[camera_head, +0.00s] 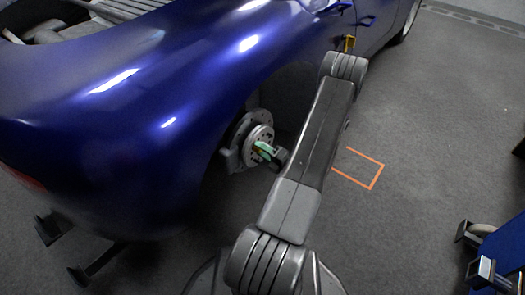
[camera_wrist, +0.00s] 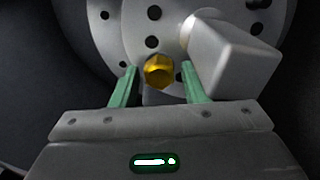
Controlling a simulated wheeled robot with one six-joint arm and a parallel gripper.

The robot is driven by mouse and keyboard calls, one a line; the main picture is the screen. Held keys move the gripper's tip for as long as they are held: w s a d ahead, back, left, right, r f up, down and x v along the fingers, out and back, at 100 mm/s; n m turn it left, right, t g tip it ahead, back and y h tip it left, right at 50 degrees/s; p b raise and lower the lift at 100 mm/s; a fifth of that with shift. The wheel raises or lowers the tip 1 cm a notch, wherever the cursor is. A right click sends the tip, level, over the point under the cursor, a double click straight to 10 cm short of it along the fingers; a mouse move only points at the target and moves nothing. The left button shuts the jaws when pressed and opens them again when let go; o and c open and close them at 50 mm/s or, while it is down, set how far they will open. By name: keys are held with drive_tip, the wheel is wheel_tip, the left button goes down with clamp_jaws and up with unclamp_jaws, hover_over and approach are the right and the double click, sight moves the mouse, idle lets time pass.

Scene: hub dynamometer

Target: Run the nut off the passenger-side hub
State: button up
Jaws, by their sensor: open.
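The hub (camera_head: 259,135) is a grey disc with holes in the dark wheel arch of the blue car. In the wrist view the hub face (camera_wrist: 125,20) fills the top, and a gold hex nut (camera_wrist: 160,71) sits at its lower middle. My gripper (camera_wrist: 157,78) is open, with one green finger on each side of the nut and a gap showing on both sides. In the head view my gripper (camera_head: 264,150) is at the hub's face; the nut is hard to tell apart there. A grey block (camera_wrist: 236,55) sticks out at the right of the nut.
The blue car body (camera_head: 130,90) curves over and beside the hub. An orange outline (camera_head: 377,176) marks bare floor to the right. A blue wheeled cart (camera_head: 497,245) stands at the lower right. Dark stand feet (camera_head: 75,245) are at the lower left.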

drive_tip(key=m+p, duration=0.5)
drive_tip(key=m, duration=0.6)
drive_tip(key=shift+m, duration=0.3)
drive_tip(key=shift+c, duration=0.2)
clamp_jaws()
drive_tip(key=n+b, duration=0.6)
drive_tip(key=n, duration=0.6)
drive_tip(key=shift+d, duration=0.1)
